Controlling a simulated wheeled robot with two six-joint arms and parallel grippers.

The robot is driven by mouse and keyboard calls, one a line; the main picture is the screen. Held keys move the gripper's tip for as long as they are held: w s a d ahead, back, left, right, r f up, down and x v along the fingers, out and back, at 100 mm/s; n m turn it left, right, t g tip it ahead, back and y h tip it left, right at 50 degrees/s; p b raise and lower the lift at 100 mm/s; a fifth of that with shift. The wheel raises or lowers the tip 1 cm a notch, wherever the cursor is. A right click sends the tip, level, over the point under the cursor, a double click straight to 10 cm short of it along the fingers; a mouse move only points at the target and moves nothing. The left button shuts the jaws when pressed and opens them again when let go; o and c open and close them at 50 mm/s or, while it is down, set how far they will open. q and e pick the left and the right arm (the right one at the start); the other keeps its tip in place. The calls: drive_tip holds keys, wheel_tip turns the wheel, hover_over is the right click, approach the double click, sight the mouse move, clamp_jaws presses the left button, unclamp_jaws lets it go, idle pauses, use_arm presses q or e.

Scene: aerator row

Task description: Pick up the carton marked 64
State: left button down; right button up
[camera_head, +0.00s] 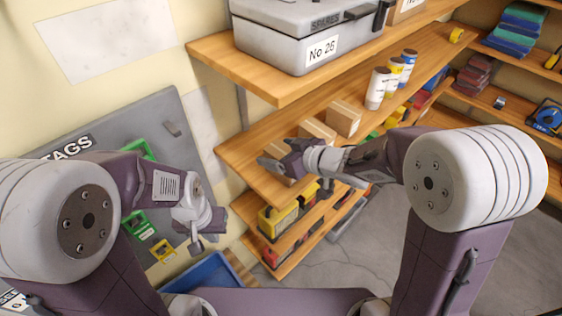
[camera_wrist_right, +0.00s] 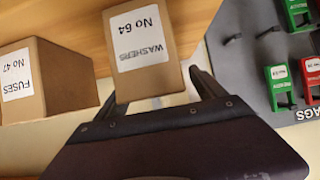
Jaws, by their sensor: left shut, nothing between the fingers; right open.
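The carton marked 64 (camera_wrist_right: 138,25), a brown box with a white "WASHERS No 64" label, stands on a wooden shelf and shows upside down in the right wrist view. In the head view it is the leftmost carton (camera_head: 277,150), partly hidden behind my right gripper, its label not readable. My right gripper (camera_head: 272,162) is open at this carton; in the wrist view its fingers (camera_wrist_right: 160,95) show on either side of the carton's near end. I cannot tell whether they touch it. My left gripper (camera_head: 196,245) is shut and empty, low before the tag board.
The carton marked 47, "FUSES" (camera_wrist_right: 45,80), stands beside carton 64. Another carton (camera_head: 343,118) and several bottles (camera_head: 377,88) stand farther along the shelf. A grey case marked No 26 (camera_head: 290,40) sits on the shelf above. A tag board (camera_head: 170,105) hangs on the wall at left.

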drive_tip(key=shift+w+a+f, duration=0.25)
drive_tip(key=shift+f, duration=0.05)
drive_tip(key=shift+d, duration=0.15)
drive_tip(key=shift+w+a, duration=0.1)
drive_tip(key=shift+a, duration=0.1)
drive_tip(key=c, duration=0.9)
clamp_jaws()
use_arm(q)
drive_tip(key=shift+s+d+r, duration=0.1)
drive_tip(key=shift+s+d, duration=0.15)
drive_tip(key=shift+d, duration=0.1)
